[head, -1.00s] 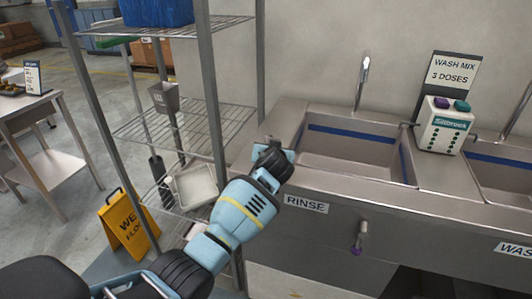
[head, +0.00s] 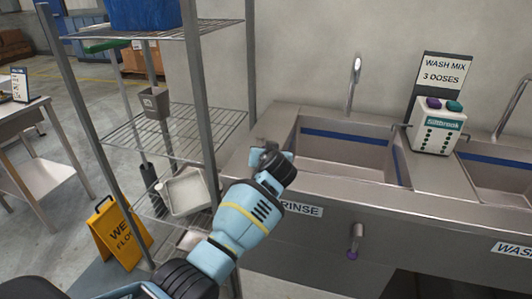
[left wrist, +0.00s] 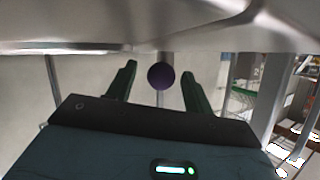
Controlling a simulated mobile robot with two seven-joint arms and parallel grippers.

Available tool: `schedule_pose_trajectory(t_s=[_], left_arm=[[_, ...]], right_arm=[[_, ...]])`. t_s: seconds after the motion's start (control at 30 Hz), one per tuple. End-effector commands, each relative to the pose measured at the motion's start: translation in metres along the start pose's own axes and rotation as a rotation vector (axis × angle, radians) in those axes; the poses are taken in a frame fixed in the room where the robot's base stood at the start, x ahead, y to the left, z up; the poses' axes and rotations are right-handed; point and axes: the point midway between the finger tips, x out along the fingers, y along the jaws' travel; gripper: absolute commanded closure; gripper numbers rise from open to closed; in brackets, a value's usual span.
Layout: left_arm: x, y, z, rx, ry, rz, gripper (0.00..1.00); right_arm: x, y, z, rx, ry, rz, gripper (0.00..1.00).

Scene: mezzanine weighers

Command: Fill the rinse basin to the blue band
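The rinse basin (head: 345,147) is a steel sink with a blue band (head: 346,137) around its inner walls; I see no water in it. A tap spout (head: 355,75) rises behind it. My left gripper (head: 274,160) overlaps the basin's left front corner in the head view. In the left wrist view its fingers (left wrist: 159,88) are apart, with a dark purple ball (left wrist: 161,75) between them in the picture. I cannot tell whether they touch it. My right gripper is out of view.
A wire shelf rack (head: 200,90) stands close on the left. A yellow wet-floor sign (head: 122,233) stands by it. A soap dispenser (head: 438,128) and a sign reading WASH MIX 3 DOSES (head: 447,70) are between the rinse and wash (head: 500,175) basins.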

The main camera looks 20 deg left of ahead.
Motion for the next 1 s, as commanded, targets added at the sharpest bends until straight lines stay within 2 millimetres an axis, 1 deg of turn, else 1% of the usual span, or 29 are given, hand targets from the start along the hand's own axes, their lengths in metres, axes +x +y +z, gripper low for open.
schedule_pose_trajectory(t_s=[0.23, 0.37, 0.47, 0.6, 0.8, 1.0], left_arm=[[-0.001, 0.000, 0.000, 0.000, 0.000, -0.001, 0.48], [-0.008, 0.000, -0.001, -0.001, 0.002, 0.001, 0.48], [-0.019, 0.001, -0.001, -0.001, 0.001, 0.002, 0.48], [-0.038, 0.001, -0.001, -0.002, 0.002, 0.002, 0.48], [-0.063, 0.000, -0.001, -0.001, 0.002, 0.001, 0.48], [-0.077, 0.000, -0.001, -0.001, 0.000, 0.001, 0.48]], right_arm=[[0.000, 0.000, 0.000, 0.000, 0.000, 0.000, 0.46], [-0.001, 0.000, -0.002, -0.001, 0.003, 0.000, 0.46], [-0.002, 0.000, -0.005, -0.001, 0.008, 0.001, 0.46], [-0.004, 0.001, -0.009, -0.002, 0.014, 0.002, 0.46], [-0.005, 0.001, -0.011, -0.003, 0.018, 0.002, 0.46], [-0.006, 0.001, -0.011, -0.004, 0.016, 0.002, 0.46]])
